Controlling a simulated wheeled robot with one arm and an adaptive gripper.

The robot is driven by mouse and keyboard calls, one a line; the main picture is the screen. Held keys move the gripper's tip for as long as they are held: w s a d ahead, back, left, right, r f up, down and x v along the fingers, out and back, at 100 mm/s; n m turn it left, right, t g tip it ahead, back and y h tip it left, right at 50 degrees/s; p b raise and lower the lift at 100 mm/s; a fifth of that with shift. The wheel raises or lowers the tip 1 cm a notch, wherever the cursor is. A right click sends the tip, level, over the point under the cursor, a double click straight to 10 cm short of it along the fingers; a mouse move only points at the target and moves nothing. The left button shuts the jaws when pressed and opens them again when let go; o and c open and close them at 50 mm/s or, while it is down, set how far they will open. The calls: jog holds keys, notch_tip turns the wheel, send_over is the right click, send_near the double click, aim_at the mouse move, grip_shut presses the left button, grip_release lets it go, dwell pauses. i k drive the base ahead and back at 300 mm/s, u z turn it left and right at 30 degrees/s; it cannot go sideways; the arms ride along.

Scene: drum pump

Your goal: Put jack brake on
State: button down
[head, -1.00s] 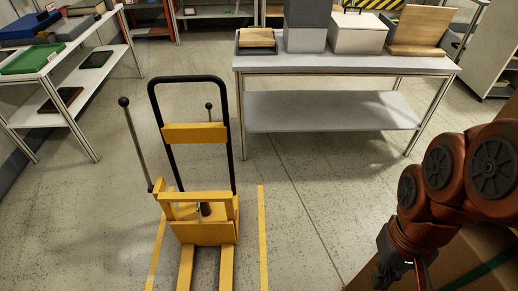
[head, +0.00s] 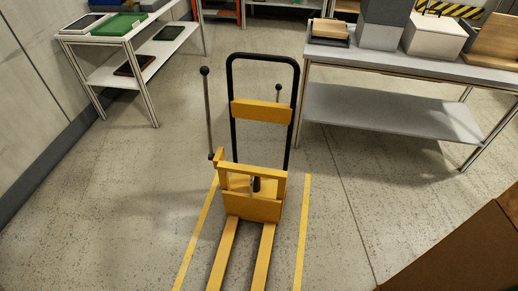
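The yellow jack (head: 252,195) stands on the floor in the middle of the head view. Its black loop handle (head: 262,57) rises at the back, and its two forks (head: 240,255) point toward me. A long lever with a dark knob (head: 206,110) stands nearly upright on its left side. A shorter lever with a dark knob (head: 278,89) shows behind the frame on the right. I cannot tell which lever is the brake. My gripper is out of the frame.
Yellow floor lines (head: 304,225) run along both sides of the jack. A grey table (head: 390,62) with boxes stands at the back right, and a shelf table (head: 100,42) at the back left. A brown box (head: 465,255) is at the lower right. The floor left of the jack is clear.

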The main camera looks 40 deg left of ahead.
aim_at(277, 86)
jog(key=k, duration=0.2)
jog(key=z, duration=1.75)
jog(key=k, duration=1.2)
jog(key=z, duration=0.45)
jog(key=k, duration=1.65)
jog(key=u, duration=3.35)
jog(key=i, duration=1.55)
